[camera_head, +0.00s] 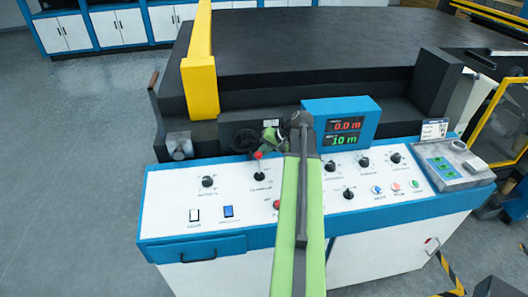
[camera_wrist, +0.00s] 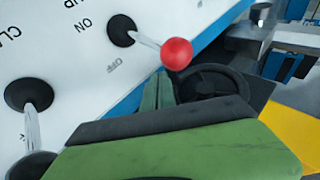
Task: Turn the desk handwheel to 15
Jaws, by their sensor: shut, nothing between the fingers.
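The handwheel is a black wheel (camera_wrist: 212,84) just beyond my gripper in the wrist view. In the head view the dark handwheel (camera_head: 243,141) sits at the back edge of the desk, left of the display. My gripper (camera_head: 266,136) is shut and empty beside it; its narrow green fingers (camera_wrist: 158,90) lie together in the wrist view. My gripper partly hides the wheel, and I cannot tell whether they touch. The display (camera_head: 341,123) reads 0.0 m in red and 10 m in green.
A lever with a red ball (camera_wrist: 177,53) stands close to my fingers; it also shows in the head view (camera_head: 258,156). Several black knobs and small buttons cover the white panel (camera_head: 170,190). A yellow post (camera_head: 201,88) rises at the back left, before a large black table (camera_head: 310,45).

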